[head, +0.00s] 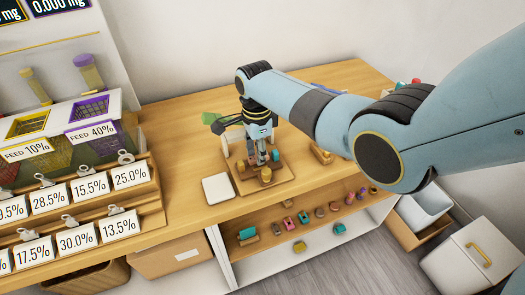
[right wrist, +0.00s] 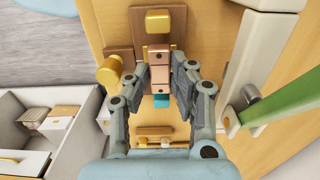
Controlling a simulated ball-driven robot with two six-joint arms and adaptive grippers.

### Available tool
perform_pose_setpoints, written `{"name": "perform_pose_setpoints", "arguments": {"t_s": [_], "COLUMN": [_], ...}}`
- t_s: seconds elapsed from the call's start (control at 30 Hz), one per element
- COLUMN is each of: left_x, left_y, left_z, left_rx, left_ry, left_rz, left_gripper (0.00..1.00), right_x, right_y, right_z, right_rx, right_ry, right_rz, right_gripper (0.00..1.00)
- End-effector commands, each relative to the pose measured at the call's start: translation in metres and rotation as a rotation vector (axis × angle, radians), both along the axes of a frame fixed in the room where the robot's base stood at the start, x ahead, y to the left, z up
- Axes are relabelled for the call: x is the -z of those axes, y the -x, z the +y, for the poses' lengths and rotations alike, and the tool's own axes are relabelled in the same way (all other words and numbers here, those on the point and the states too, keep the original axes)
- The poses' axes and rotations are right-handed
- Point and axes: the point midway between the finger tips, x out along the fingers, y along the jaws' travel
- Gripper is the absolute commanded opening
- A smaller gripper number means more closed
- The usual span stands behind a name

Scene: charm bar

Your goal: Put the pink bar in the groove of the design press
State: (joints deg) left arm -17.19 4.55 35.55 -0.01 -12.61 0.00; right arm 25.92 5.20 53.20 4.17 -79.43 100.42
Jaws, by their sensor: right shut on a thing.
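My right gripper (head: 264,158) reaches down over the design press, a brown wooden base (head: 246,186) with a gold piece (head: 266,175) at its front. In the right wrist view, the gripper (right wrist: 162,84) is shut on the pink bar (right wrist: 159,62), a pale pink block with small dark holes. A teal piece (right wrist: 162,101) shows at the bar's lower end. The bar lies between the fingers, over or on the press's brown base (right wrist: 122,32). A gold block (right wrist: 158,20) is just beyond it. I cannot tell whether the bar touches the groove, which is hidden. My left gripper is not in view.
A white square pad (head: 217,188) lies left of the press. A shelf (head: 290,232) below the counter holds several small coloured pieces. Feed bins and label cards (head: 90,183) stand at the left. In the right wrist view, a green bar (right wrist: 270,100) is close at the right.

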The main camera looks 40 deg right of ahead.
Motion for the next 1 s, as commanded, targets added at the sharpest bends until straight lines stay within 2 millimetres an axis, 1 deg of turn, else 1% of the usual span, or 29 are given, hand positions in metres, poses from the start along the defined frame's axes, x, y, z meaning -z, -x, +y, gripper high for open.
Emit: {"name": "perform_pose_setpoints", "arguments": {"t_s": [0.3,0.73,1.0], "left_x": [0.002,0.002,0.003], "left_y": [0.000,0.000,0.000], "left_z": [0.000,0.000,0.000], "left_rx": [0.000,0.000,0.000], "left_ry": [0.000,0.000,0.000], "left_rz": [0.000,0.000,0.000], "left_gripper": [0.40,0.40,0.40], "right_x": [0.006,0.007,0.011], "right_y": [0.000,0.000,0.000], "right_z": [0.000,0.000,0.000], "right_rx": [0.000,0.000,0.000], "right_ry": [0.000,0.000,0.000], "right_rz": [-0.001,0.000,0.001], "right_gripper": [0.00,0.00,0.00]}}
